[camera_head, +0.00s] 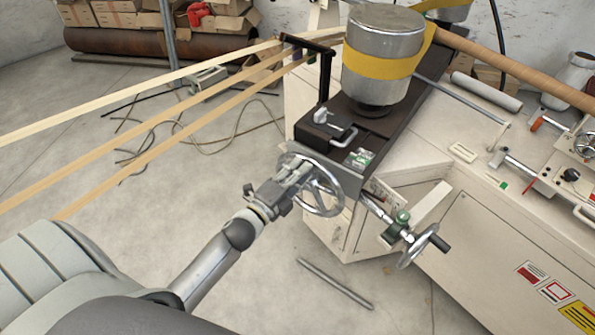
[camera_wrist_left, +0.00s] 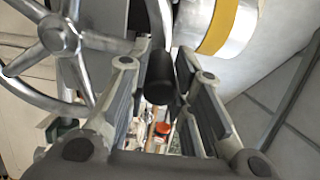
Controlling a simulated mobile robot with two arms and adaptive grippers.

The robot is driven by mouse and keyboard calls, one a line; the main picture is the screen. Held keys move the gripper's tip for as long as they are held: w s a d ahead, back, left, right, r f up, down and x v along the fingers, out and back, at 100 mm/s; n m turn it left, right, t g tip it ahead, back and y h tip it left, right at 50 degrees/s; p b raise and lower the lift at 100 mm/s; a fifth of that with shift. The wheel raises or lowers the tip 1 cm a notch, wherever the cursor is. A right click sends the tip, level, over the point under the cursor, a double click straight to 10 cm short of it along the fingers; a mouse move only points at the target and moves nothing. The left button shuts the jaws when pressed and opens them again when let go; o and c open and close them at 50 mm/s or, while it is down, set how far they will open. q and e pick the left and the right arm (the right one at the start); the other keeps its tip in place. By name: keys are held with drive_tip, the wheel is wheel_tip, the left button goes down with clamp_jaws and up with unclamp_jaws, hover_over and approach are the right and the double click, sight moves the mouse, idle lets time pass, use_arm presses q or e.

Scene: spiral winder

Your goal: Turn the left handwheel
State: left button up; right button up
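The left handwheel (camera_head: 325,198) is a silver spoked wheel on the front end of the dark machine block. My left gripper (camera_head: 302,172) is at its upper left rim and covers part of it. In the left wrist view the wheel's spokes and hub (camera_wrist_left: 60,38) show at upper left. The wheel's dark handle (camera_wrist_left: 160,82) sits between the two fingers of my left gripper (camera_wrist_left: 165,105). The fingers are apart, with small gaps seen beside the handle; contact cannot be told. My right gripper is not in view.
A second handwheel (camera_head: 412,247) with a black handle stands out from the machine at lower right. A metal drum with a yellow band (camera_head: 383,60) stands above the block. Long tan strips (camera_head: 150,125) cross from the left. A rod (camera_head: 335,284) lies on the floor.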

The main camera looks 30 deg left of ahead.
use_arm(q)
drive_tip(key=o, duration=0.4)
drive_tip(key=shift+d, duration=0.1)
drive_tip(key=shift+s, duration=0.1)
drive_tip(key=s+a, duration=0.1)
drive_tip(key=s, duration=1)
drive_tip(key=shift+s+a, duration=0.3)
drive_tip(key=shift+s, duration=0.05)
drive_tip(key=s+f+n+g+y, duration=0.1)
drive_tip(key=s+f+n+g, duration=0.2)
drive_tip(key=f, duration=0.8)
drive_tip(key=s+f+n+g+y+b, duration=0.1)
drive_tip(key=s+f+n+g, duration=0.2)
drive_tip(key=f, duration=0.7)
drive_tip(key=s+f+n+g+y, duration=0.1)
drive_tip(key=s+f+n+g, duration=0.2)
drive_tip(key=f, duration=0.8)
drive_tip(key=s+d+f+n+g, duration=0.2)
drive_tip(key=s+f+n+g, duration=0.2)
drive_tip(key=s+f, duration=0.5)
drive_tip(key=s+d+f+n+g, duration=0.3)
drive_tip(key=s+f, duration=0.6)
drive_tip(key=s, duration=0.7)
drive_tip(key=shift+f+n+g+b, duration=0.15)
drive_tip(key=shift+n+g+b, duration=0.25)
drive_tip(key=shift+n+b, duration=0.1)
